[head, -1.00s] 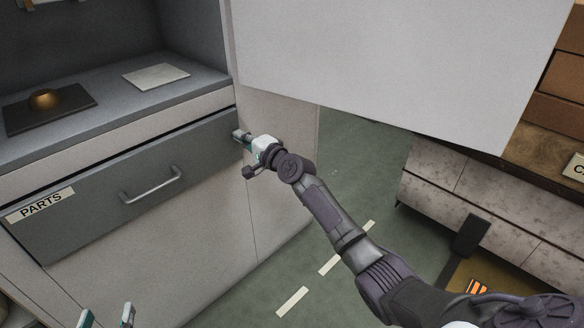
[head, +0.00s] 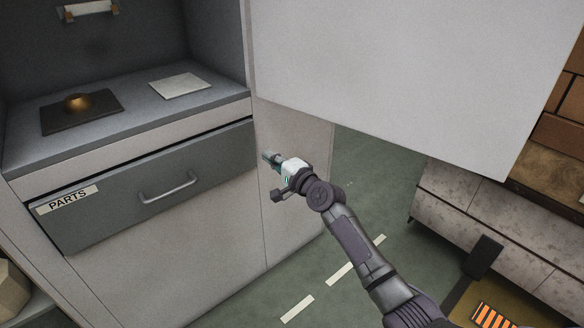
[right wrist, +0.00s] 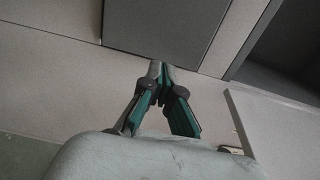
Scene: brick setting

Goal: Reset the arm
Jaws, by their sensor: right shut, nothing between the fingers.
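My right gripper (head: 268,158) is shut and empty in the head view. It is in front of the cabinet's side panel, just right of the grey drawer (head: 150,190) labelled PARTS. In the right wrist view its green-padded fingers (right wrist: 160,72) meet at the tips, with a grey panel (right wrist: 165,25) beyond them. I cannot tell if the tips touch the cabinet. The drawer has a bar handle (head: 168,187), clear of the gripper. My left gripper is out of the head view.
A white panel (head: 400,70) hangs above my right arm. The counter (head: 135,95) holds a dark plate (head: 82,113) with a brass dome and a pale square sheet (head: 180,85). A stone-faced unit (head: 470,215) stands at right. Green floor (head: 375,170) lies between.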

